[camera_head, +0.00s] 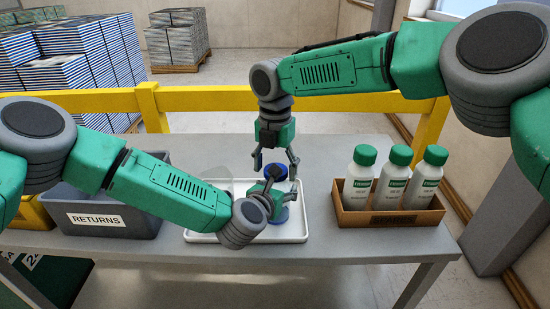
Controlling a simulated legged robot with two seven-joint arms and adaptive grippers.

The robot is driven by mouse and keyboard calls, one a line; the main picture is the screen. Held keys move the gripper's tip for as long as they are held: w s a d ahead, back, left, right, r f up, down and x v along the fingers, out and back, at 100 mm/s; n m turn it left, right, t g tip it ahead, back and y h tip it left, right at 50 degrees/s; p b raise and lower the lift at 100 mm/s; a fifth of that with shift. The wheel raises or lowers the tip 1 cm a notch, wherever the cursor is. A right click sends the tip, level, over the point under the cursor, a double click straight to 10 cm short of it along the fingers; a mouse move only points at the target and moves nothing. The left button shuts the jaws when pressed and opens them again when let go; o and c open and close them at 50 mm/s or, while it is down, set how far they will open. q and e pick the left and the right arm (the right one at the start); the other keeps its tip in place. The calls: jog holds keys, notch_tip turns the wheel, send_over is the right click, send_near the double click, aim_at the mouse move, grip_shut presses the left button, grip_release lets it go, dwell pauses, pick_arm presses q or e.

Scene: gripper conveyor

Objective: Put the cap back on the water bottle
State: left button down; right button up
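The water bottle (281,215) stands on the white tray in the middle of the table. Its blue lower part shows, and my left gripper hides much of its middle. The dark blue cap (276,171) is at the top of the bottle; whether it sits on the neck or just above it I cannot tell. My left gripper (280,188) reaches in from the left with its fingers around the bottle's body, seemingly shut on it. My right gripper (275,167) points down from above. Its fingers are spread on either side of the cap, with small gaps seeming to show.
The white tray (204,238) has bare room left of the bottle. A grey RETURNS bin (140,222) stands at left, partly behind my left arm. A brown box (368,219) with several green-capped white bottles stands at right. A yellow rail (215,98) runs behind the table.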

jog(key=shift+f, duration=0.1)
jog(key=c, duration=1.2)
jog(key=m, duration=0.6)
jog(key=shift+a, duration=0.1)
jog(key=o, duration=1.3)
jog(key=shift+c, duration=0.2)
jog(key=shift+r, duration=2.3)
jog(key=shift+c, duration=0.3)
